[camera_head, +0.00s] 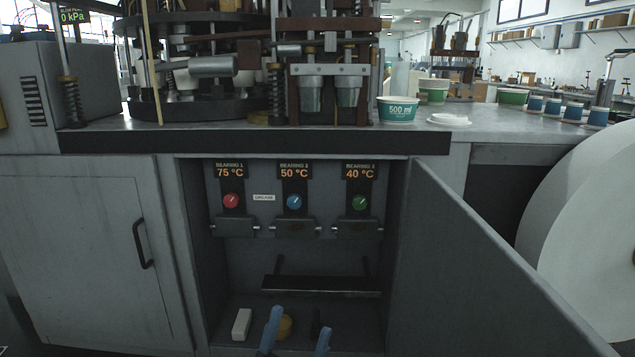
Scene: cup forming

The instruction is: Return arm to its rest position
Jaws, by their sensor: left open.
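My left gripper (300,323) shows at the bottom edge, in front of the open cabinet's floor. Its two blue fingers stand apart, with nothing between them that I can see it holding. The rest of my left arm is below the picture. My right gripper is not in view.
The open cabinet (245,262) holds three bearing displays with red, blue and green knobs, and a dark shelf (320,285). A white block (242,324) and a yellow object (285,326) are on its floor. Its open door (470,270) stands right; a large white roll (590,230) is beyond.

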